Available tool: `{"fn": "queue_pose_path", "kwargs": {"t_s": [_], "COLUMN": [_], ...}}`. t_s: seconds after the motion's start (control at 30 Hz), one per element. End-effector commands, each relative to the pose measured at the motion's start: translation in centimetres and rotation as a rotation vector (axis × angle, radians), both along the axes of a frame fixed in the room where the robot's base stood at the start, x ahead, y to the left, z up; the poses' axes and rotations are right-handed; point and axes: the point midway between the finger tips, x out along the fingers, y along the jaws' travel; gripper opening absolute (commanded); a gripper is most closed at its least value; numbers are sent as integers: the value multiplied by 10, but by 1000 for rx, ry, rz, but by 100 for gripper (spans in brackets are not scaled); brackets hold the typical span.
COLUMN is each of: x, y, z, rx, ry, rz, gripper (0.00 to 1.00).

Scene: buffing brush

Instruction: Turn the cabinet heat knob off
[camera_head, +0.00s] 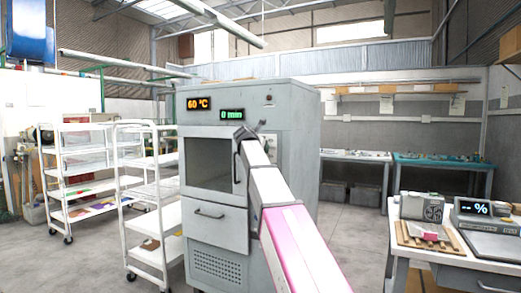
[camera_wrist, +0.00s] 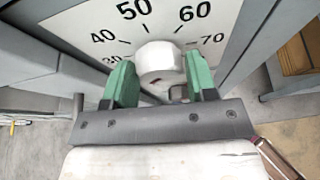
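The grey cabinet (camera_head: 213,225) stands in the middle of the head view. Its displays read 60 °C (camera_head: 198,103) and 0 min (camera_head: 232,114). In the wrist view, the pale round heat knob (camera_wrist: 158,62) sits on a white dial plate (camera_wrist: 100,22) with marks including 40, 50, 60 and 70. My gripper (camera_wrist: 162,75) has green fingers on the left and right sides of the knob, very close to it. Whether both fingers press on it is not clear. In the head view my arm covers the knob.
White rack carts (camera_head: 150,215) stand left of the cabinet. The cabinet has a window door and a drawer (camera_head: 215,225) left of my arm. A table (camera_head: 455,262) with a scale (camera_head: 485,235) is at the right. Open floor (camera_head: 345,225) lies between the cabinet and this table.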

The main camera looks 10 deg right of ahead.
Motion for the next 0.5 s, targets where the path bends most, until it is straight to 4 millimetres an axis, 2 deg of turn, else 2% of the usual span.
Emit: {"fn": "queue_pose_path", "kwargs": {"t_s": [0.33,0.5], "x": [-1,-13], "y": [1,8], "z": [1,6], "rx": [1,1], "ry": [-2,-4], "rz": [0,2], "gripper": [69,69]}}
